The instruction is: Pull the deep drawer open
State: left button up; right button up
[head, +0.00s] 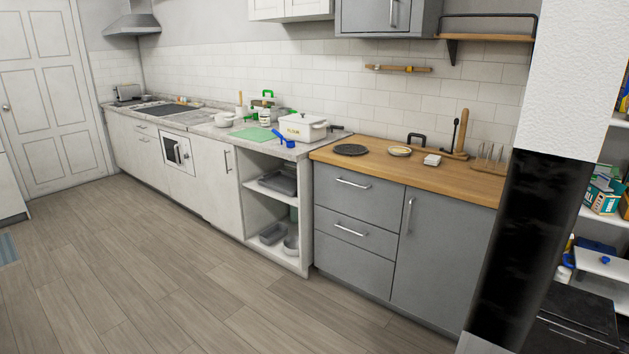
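A grey cabinet under a wooden worktop stands right of centre in the head view. Its left part has an upper drawer front (372,195) with a bar handle (353,183) and a lower drawer front (335,220) with another bar handle (350,230). A grey front (350,270) without a clear handle shows below. All these fronts sit flush and look closed. I cannot tell for certain which one is the deep drawer. Neither of my grippers is in view.
Beside the drawers is a grey door (437,250) with an upright handle. An open shelf unit (307,235) with trays adjoins on the left. A white and black upright (530,210) blocks the right side. The wooden floor (190,285) in front is clear.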

aim_at(379, 202)
jog(key=i+j+u, duration=0.15)
jog(key=i+u, duration=0.3)
jog(key=i, duration=0.15)
jog(key=i+u, duration=0.4)
jog(key=i, duration=0.25)
